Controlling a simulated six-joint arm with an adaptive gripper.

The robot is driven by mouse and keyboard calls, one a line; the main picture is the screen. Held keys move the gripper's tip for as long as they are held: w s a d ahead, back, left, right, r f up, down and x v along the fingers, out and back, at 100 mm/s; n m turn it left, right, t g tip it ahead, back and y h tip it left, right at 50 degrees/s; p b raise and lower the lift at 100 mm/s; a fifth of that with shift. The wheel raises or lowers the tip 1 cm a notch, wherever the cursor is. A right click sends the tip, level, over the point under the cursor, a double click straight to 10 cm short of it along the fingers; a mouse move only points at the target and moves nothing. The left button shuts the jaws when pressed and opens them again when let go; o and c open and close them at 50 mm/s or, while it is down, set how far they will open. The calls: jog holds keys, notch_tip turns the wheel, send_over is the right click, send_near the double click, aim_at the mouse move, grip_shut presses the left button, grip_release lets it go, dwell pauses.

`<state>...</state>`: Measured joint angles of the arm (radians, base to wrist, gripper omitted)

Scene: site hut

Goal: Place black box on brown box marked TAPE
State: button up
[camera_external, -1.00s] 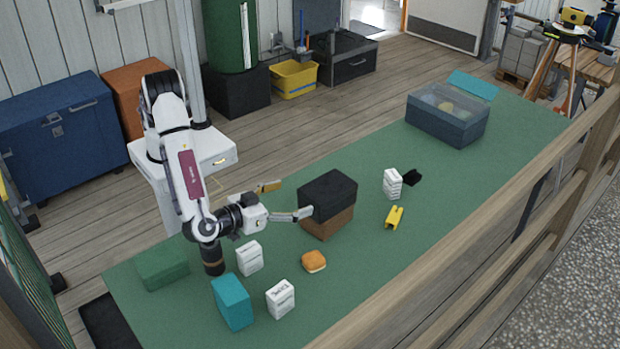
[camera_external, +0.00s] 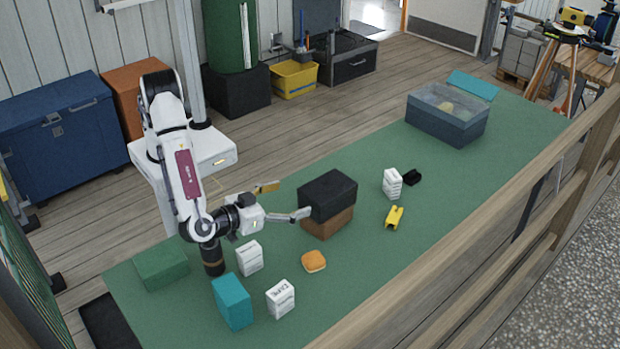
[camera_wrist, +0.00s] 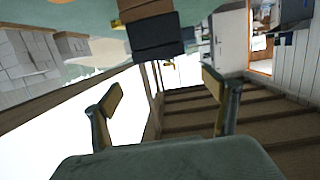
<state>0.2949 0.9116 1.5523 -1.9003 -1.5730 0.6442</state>
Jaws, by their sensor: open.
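The black box (camera_external: 328,192) rests on top of the brown box (camera_external: 328,222) on the green table in the external view. No marking on the brown box is readable. My gripper (camera_external: 284,200) is open and empty to the left of the pair, with one finger near the black box's left side. In the wrist view, the open fingers (camera_wrist: 165,95) frame no object. The black box (camera_wrist: 157,40) and brown box (camera_wrist: 148,9) show upside down beyond them, at the top middle.
On the green table (camera_external: 370,280) stand several white boxes (camera_external: 281,299), a teal box (camera_external: 232,302), a green box (camera_external: 161,266), an orange-brown item (camera_external: 314,261), a yellow piece (camera_external: 394,217) and a small black item (camera_external: 412,177). A blue-grey open bin (camera_external: 446,127) stands farther back. A wooden rail (camera_external: 470,235) runs along the near side.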

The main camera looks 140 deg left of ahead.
jog(key=w+d+r+m+t+h, duration=0.2)
jog(key=w+r+m+t+h, duration=0.25)
jog(key=w+r+t, duration=0.85)
jog(key=s+d+r+m+h, duration=0.75)
jog(key=d+r+h, duration=0.25)
jog(key=r, duration=0.3)
jog(key=s+d+f+m+g+h, duration=0.2)
jog(key=s, duration=0.7)
jog(key=s+d+f+m+g+h, duration=0.1)
jog(key=s+d+m+h, duration=0.1)
jog(key=s, duration=0.8)
jog(key=s+a+f+m+g+y, duration=0.1)
jog(key=s+a+f+g, duration=0.1)
jog(key=s, duration=0.8)
jog(key=s+a+f+g+y, duration=0.2)
jog(key=s+a+f+g, duration=0.1)
jog(key=s+f, duration=0.4)
jog(key=s+a, duration=0.1)
jog(key=s, duration=0.2)
jog(key=shift+a+m, duration=0.35)
jog(key=shift+m, duration=0.05)
